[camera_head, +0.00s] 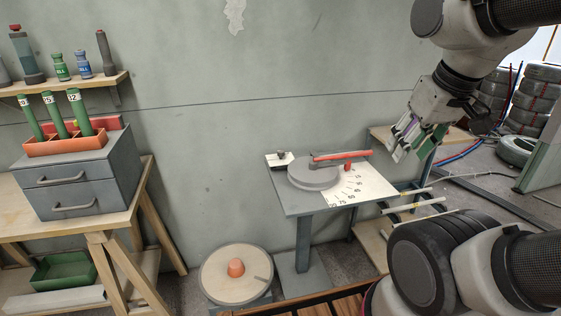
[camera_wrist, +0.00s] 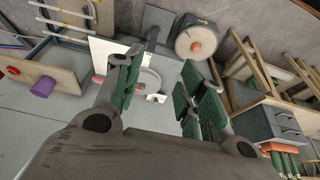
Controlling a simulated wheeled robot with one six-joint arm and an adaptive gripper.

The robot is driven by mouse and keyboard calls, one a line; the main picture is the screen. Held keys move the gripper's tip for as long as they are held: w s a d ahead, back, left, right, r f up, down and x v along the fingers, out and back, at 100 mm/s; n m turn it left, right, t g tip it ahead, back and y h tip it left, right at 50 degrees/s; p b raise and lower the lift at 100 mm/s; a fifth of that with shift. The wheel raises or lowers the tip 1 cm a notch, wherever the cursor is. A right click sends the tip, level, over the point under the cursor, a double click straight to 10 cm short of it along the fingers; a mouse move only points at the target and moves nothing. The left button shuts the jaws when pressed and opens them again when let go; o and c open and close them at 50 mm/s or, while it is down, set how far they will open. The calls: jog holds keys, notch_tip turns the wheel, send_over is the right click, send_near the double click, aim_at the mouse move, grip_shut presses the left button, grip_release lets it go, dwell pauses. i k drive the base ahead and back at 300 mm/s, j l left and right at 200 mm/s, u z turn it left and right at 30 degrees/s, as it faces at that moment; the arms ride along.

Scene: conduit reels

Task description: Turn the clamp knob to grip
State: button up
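The bending table (camera_head: 300,205) stands in the middle of the head view, with a grey disc (camera_head: 312,176), a red lever (camera_head: 340,156) and a printed angle scale. A small block with a dark knob-like top (camera_head: 281,155) sits at its back left corner; I cannot tell for sure that this is the clamp knob. The wrist view shows the disc (camera_wrist: 150,80) between my fingers and a small pale block (camera_wrist: 156,98) beside it. My gripper (camera_head: 415,143) is open and empty, above and right of the table, apart from it. Its fingers (camera_wrist: 160,88) partly hide the table.
A wooden surface with a purple cylinder (camera_wrist: 43,88) lies at the wrist view's left. A drawer cabinet (camera_head: 78,180) is on the left bench. Black coils (camera_head: 537,95) stack at right.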

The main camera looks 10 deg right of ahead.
aim_at(280, 153)
jog(key=i+l, duration=0.1)
jog(key=i, duration=0.45)
jog(key=i+l, duration=0.1)
jog(key=i, duration=0.5)
